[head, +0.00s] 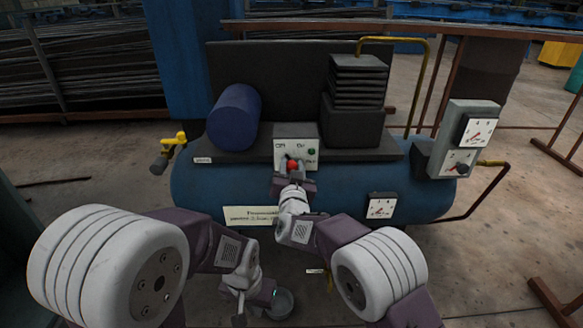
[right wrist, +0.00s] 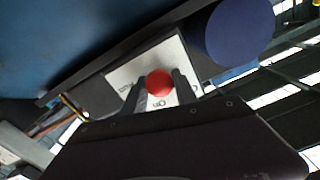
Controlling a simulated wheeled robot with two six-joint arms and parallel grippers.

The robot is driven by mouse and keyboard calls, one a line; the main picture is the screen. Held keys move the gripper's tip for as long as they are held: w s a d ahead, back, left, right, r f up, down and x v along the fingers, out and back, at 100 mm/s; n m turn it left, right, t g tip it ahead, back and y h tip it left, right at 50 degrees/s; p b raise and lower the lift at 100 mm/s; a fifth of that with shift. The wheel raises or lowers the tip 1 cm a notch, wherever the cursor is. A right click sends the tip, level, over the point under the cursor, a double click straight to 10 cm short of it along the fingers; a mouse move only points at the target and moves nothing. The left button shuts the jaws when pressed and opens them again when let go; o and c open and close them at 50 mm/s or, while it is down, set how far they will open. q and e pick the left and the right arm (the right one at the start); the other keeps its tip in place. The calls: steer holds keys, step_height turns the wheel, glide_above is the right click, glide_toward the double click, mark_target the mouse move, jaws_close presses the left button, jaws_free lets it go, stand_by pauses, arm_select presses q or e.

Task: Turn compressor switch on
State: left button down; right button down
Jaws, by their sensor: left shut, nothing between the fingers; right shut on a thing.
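The compressor (head: 330,190) has a blue tank lying across the middle of the head view. Its grey switch box (head: 296,140) carries OFF and ON lettering, a small green lamp (head: 311,152) and a lever with a red ball knob (head: 292,165). My right gripper (head: 290,172) is at the lever, shut on it. In the right wrist view the red knob (right wrist: 159,83) shows between the two dark fingers, in front of the white panel (right wrist: 180,60). The lever's shaft is mostly hidden. My left gripper (head: 268,297) is low, below the tank, shut and empty, apart from the switch box.
A dark blue motor cylinder (head: 234,117) and a black finned pump (head: 356,100) stand on the compressor's top plate. A gauge box (head: 464,140) is at the right, a yellow-handled valve (head: 168,152) at the left. A round grey dish-like thing (head: 280,303) lies beside my left gripper.

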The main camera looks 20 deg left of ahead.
steer(key=m+b, duration=0.1)
steer(key=m, duration=0.2)
steer(key=shift+d+f+m, duration=0.1)
steer(key=shift+f+m, duration=0.05)
steer(key=shift+m, duration=0.15)
steer(key=m+b, duration=0.2)
steer(key=m, duration=0.1)
steer(key=shift+f+m, duration=0.1)
steer(key=shift+m, duration=0.2)
steer(key=m+b, duration=0.3)
steer(key=m, duration=0.1)
steer(key=shift+m+b, duration=1)
steer(key=shift+m, duration=0.7)
steer(key=c, duration=1)
jaws_free()
